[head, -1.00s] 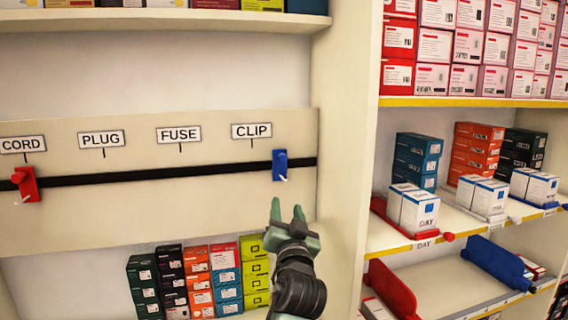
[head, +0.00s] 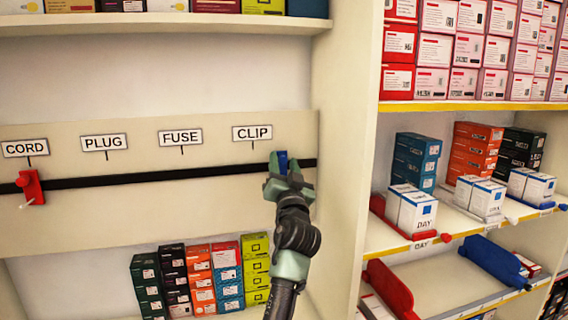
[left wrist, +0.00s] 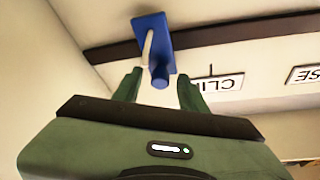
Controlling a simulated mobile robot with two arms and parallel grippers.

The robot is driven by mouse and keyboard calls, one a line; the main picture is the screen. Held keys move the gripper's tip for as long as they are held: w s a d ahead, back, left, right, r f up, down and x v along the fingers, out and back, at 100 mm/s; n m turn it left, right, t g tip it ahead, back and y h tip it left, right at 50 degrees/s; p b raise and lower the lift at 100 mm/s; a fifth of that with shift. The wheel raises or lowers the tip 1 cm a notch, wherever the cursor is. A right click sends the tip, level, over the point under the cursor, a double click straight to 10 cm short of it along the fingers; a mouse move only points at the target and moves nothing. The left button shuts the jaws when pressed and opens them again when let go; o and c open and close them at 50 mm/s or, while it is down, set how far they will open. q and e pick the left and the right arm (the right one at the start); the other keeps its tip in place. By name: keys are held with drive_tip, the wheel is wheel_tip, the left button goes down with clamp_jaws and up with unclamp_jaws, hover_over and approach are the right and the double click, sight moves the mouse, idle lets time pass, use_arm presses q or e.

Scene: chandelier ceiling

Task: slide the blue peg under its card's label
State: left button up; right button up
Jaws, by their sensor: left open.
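The blue peg (head: 282,158) sits on the black rail (head: 140,178) near its right end, a little right of the CLIP label (head: 252,132). My left gripper (head: 288,180) is in front of it and hides its lower part. The open fingers of the left gripper (left wrist: 159,77) stand on either side of the knob, with gaps visible. My right gripper is out of view. I cannot make out a card on the peg.
The FUSE (head: 181,136), PLUG (head: 104,142) and CORD (head: 25,148) labels are spaced leftward above the rail. A red peg (head: 31,187) is on the rail near CORD. The rail between the pegs is clear. A cream upright (head: 346,170) stands close on the right.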

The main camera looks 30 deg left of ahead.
use_arm(q)
clamp_jaws()
drive_tip(key=shift+f, duration=0.1)
idle(1.2)
